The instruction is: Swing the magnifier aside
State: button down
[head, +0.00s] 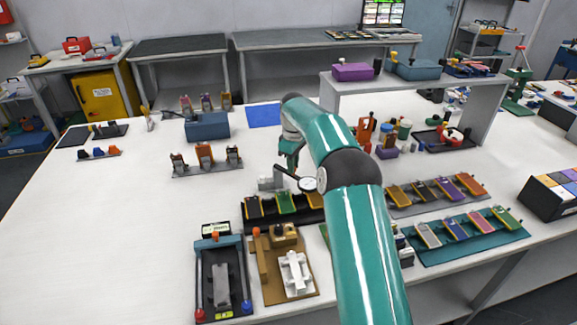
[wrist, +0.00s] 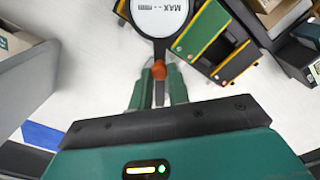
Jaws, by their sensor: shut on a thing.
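The magnifier (head: 308,184) is a round pale lens in a dark rim on a dark arm, above the table near the black tray of pouch cells. In the wrist view the magnifier lens (wrist: 160,14) is cut off at the top edge, and the letters MAX show in it. An orange knob (wrist: 158,70) sits at the near end of its dark handle. My gripper (wrist: 159,84) is shut on the magnifier's handle at this knob. In the head view my gripper (head: 290,164) is small and partly hidden by my arm.
The black tray (head: 262,225) with coloured cells lies just in front of the magnifier. A grey shelf (head: 405,84) stands behind right, with bottles and red tools nearby. A blue mat (head: 264,115) lies behind. The table's left side is mostly clear.

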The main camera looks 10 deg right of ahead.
jog(key=shift+w+d+n, duration=0.5)
jog(key=shift+w+n, duration=0.15)
jog(key=shift+n, duration=0.65)
jog(key=shift+w+d+n, duration=0.45)
jog(key=shift+w+n, duration=0.25)
jog(key=shift+n, duration=0.6)
jog(key=shift+w+d+n, duration=0.5)
jog(key=shift+w+n, duration=0.15)
jog(key=shift+n, duration=0.65)
jog(key=shift+w, duration=0.1)
jog(key=c, duration=1.3)
grip_release()
jog(key=shift+r, duration=0.1)
